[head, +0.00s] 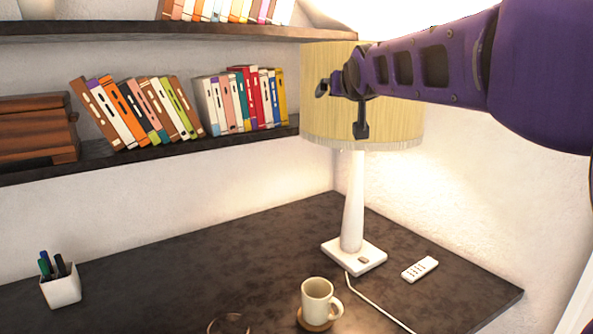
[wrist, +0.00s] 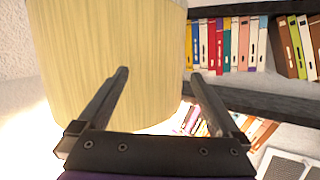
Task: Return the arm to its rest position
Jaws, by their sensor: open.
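My gripper (head: 341,106) is raised in front of the shade of a table lamp (head: 352,205) in the head view, at the end of my purple arm. Its two dark fingers are spread apart with nothing between them. In the wrist view my gripper (wrist: 160,80) also shows open, with the yellow lampshade (wrist: 100,60) close ahead on the left. I cannot tell whether a finger touches the shade.
A dark desk (head: 190,270) holds a mug (head: 317,296) on a coaster, a white remote (head: 420,269) and a pen cup (head: 61,285). Dark shelves (head: 200,149) with books and a wooden box (head: 38,130) line the wall. The desk's middle is clear.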

